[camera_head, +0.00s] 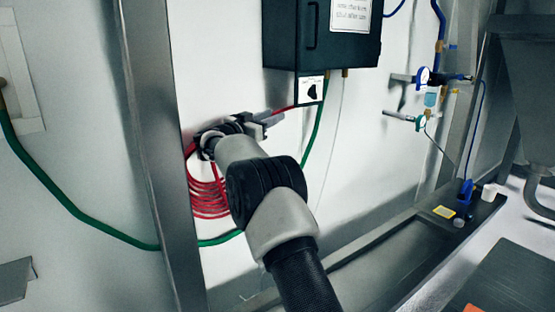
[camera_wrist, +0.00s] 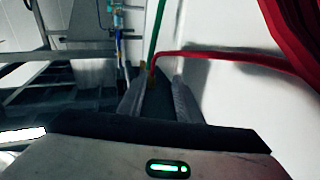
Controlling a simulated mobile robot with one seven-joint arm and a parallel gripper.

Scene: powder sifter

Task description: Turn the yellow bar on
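No clear yellow bar shows in either view. In the head view, my gripper (camera_head: 270,119) is in front of the white wall, below and left of a dark cabinet (camera_head: 325,38). In the wrist view, the two fingers of my gripper (camera_wrist: 160,95) stand apart, with a dark surface between them. A small brass-coloured fitting (camera_wrist: 151,76) shows just beyond the fingertips, where the red hose (camera_wrist: 225,55) and the green hose (camera_wrist: 158,30) meet in the picture. I cannot tell whether anything touches the fingers.
A coiled red hose (camera_head: 207,192) hangs below my gripper. A black rotary knob (camera_head: 312,91) is under the cabinet. A metal post (camera_head: 155,150) stands left. Gauges and valves (camera_head: 423,77) are on the right wall. A small yellow square (camera_head: 444,212) lies on the right ledge.

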